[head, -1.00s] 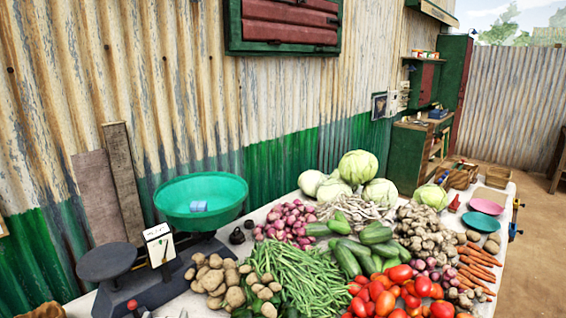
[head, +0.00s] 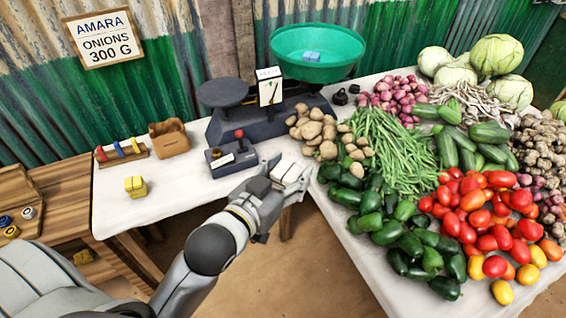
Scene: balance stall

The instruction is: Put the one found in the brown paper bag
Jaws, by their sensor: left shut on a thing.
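A small brown open-topped container (head: 168,138), which looks like the brown paper bag, stands on the white table left of the scale. My left gripper (head: 287,171) is over the front of the table, right of the lever box and apart from the bag. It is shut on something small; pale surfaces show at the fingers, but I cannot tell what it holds. The scale (head: 250,118) has a green pan (head: 318,68) with a small blue block (head: 312,56) in it. My right gripper is out of view.
A lever box (head: 232,157) stands before the scale. A coloured rack (head: 122,152) and a yellow block (head: 135,187) are at the left. Potatoes (head: 316,130), beans and peppers crowd the right. A sign (head: 104,38) reads "AMARA ONIONS 300 G". Bare table lies around the bag.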

